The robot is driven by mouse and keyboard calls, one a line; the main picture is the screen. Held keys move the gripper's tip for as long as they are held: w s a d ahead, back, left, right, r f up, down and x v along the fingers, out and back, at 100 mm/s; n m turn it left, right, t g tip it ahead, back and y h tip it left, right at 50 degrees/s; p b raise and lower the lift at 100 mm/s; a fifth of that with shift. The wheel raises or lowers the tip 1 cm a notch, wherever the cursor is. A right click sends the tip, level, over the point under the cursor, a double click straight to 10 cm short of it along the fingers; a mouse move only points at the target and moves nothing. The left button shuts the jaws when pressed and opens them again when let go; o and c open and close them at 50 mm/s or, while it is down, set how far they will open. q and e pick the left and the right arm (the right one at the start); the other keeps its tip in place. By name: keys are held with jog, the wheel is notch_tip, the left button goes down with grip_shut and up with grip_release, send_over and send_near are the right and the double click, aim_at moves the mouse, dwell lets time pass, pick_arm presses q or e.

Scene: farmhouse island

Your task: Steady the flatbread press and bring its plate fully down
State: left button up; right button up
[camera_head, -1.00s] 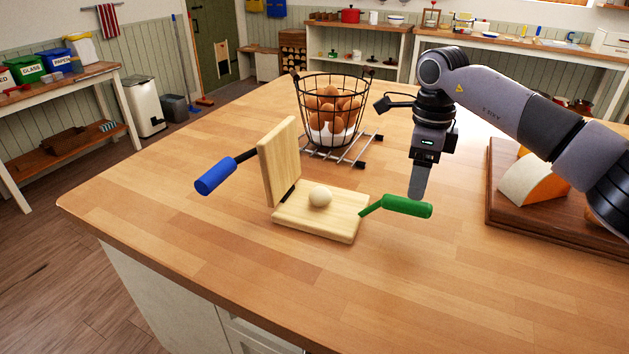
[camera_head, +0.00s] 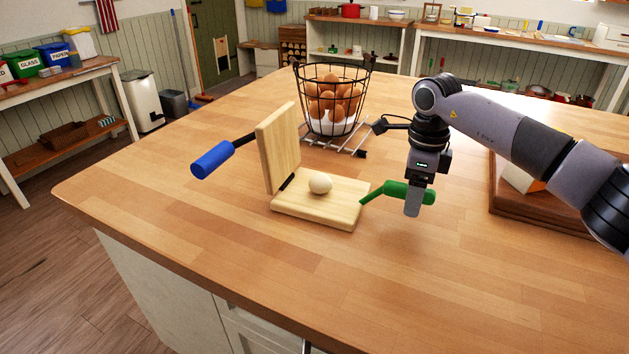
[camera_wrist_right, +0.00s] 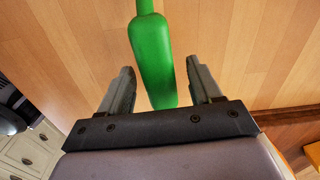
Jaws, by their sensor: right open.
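The wooden flatbread press stands open on the island. Its base board (camera_head: 322,212) lies flat with a pale dough ball (camera_head: 320,183) on it. Its upper plate (camera_head: 279,148) stands raised at the base's left side, with a blue handle (camera_head: 212,160) pointing left. A green handle (camera_head: 396,191) sticks out from the base's right side. My right gripper (camera_head: 413,206) points down at the green handle. In the right wrist view the green handle (camera_wrist_right: 153,60) lies between the two open fingers (camera_wrist_right: 162,85), with gaps on both sides. My left gripper is not in view.
A wire basket of brown eggs (camera_head: 333,98) stands on a metal rack (camera_head: 340,143) behind the press. A dark wooden board (camera_head: 520,205) lies to the right, partly behind my right arm. The counter in front of the press is clear.

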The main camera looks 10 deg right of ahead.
grip_shut()
jog(key=shift+a+r, duration=0.1)
jog(key=shift+r, duration=0.1)
jog(key=shift+w, duration=0.1)
jog(key=shift+f, duration=0.2)
jog(key=shift+f, duration=0.2)
